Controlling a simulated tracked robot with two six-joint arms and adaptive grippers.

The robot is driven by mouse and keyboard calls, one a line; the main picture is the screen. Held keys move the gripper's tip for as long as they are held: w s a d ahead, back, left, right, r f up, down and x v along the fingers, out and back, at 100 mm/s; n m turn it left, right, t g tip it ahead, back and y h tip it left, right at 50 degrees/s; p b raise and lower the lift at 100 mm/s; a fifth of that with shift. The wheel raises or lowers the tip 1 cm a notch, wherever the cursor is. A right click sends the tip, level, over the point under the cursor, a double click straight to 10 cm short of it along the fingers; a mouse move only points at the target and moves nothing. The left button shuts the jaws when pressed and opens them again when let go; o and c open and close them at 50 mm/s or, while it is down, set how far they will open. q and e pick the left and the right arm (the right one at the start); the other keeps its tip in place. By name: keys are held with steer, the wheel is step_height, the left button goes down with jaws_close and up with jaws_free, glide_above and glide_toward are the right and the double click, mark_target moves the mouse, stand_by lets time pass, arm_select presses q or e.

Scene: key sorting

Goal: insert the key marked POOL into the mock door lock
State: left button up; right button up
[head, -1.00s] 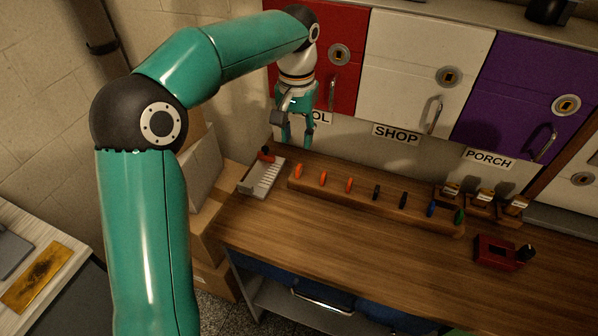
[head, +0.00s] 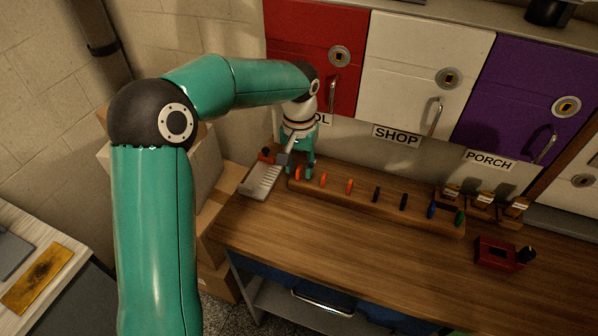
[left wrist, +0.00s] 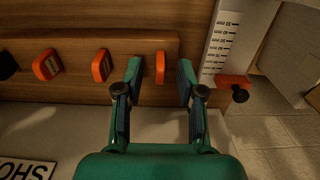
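My left gripper (head: 300,172) is low at the left end of the wooden key rack (head: 420,218). In the left wrist view its fingers (left wrist: 159,72) are open, one on either side of the end orange key (left wrist: 160,67), with a gap on each side. Two more orange keys (head: 323,180) (head: 350,186) stand beside it, then black keys (head: 376,194), a blue key (head: 431,209) and a green key (head: 460,217). No POOL marking is readable on any key. Round locks show on the red door (head: 339,56), the white door and the purple door. I cannot tell which thing is the mock door lock.
A pale scale-marked tray (head: 260,181) with an orange-and-black piece stands close left of the rack. A dark red block (head: 497,252) with a black knob sits at right. Small stands (head: 482,203) are behind the rack's right end. The front of the wooden bench (head: 350,250) is clear.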

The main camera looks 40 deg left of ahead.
arm_select(q)
jaws_close()
